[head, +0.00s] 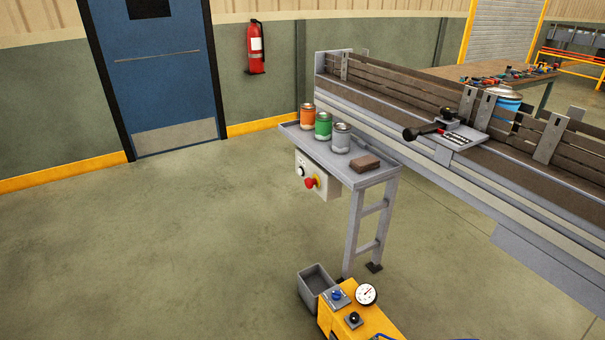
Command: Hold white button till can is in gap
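The white button (301,171) is small and sits on the light grey control box (322,185) under the side shelf, with a red mushroom button (310,183) beside it. A large blue can (508,103) with a pale top stands on the conveyor among the guide rails, partly hidden by a rail bracket. I cannot tell clearly which space between the rails is the gap, or whether the can is in it. Neither of my grippers shows in the head view.
A yellow machine (372,324) with a gauge and a grey bin (317,285) are below. The floor at left is clear.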

